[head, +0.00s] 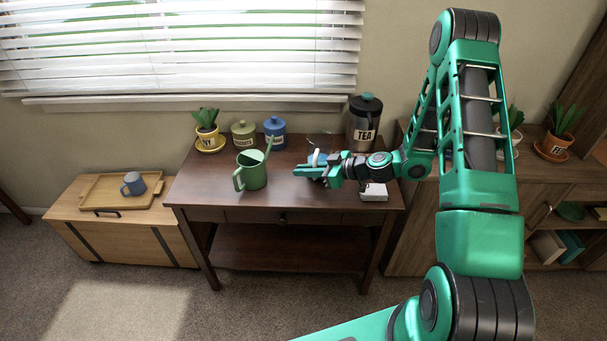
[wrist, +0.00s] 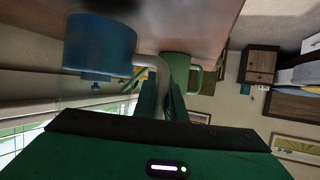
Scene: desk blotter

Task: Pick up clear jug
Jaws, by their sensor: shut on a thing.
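The clear jug (head: 320,142) is see-through and hard to make out on the dark desk, just behind my gripper (head: 309,171) in the head view. In the wrist view its pale curved handle (wrist: 152,62) lies at my fingers (wrist: 165,92). My gripper is shut on the jug, at the handle side. The jug's body is only faint in both views, and I cannot tell whether its base touches the desk.
The desk (head: 215,190) also holds a green watering can (head: 252,175) left of my gripper, a blue canister (head: 275,134), a green canister (head: 243,135), a potted plant (head: 207,137), a TEA container (head: 363,125) and a white box (head: 373,192).

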